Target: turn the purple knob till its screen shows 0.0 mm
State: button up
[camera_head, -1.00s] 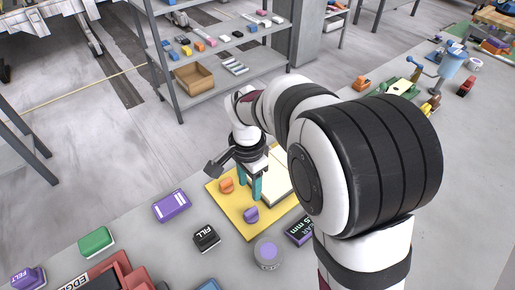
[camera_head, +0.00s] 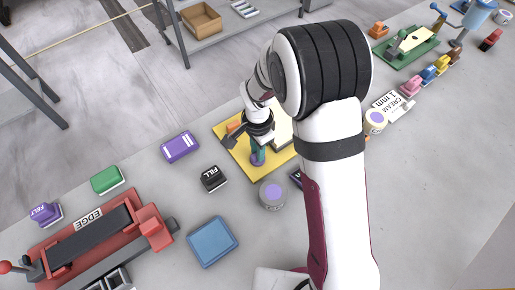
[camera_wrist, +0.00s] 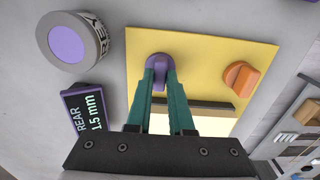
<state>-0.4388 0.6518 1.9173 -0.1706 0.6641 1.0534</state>
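The purple knob (camera_wrist: 159,69) sits on a yellow panel (camera_wrist: 200,52); its ridge runs upright in the wrist view. My gripper (camera_wrist: 160,76) has its two teal fingers on either side of this ridge, with almost no gap; whether they press on it is not clear. In the head view my gripper (camera_head: 257,158) is down at the purple knob (camera_head: 257,163). A purple-framed screen (camera_wrist: 86,113) beside the panel reads "REAR 1.5 mm"; in the head view the arm hides most of it.
An orange knob (camera_wrist: 241,77) is on the same panel, to the right in the wrist view. A round grey tin with a purple lid (camera_wrist: 68,43) stands near the screen. A black FILL block (camera_head: 213,178) and a blue tray (camera_head: 212,242) lie left of my arm.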

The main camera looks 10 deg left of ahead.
grip_shut()
jog(key=shift+n, duration=0.3)
jog(key=n, duration=1.4)
jog(key=shift+n, duration=0.3)
jog(key=n, duration=1)
jog(key=shift+n, duration=2.2)
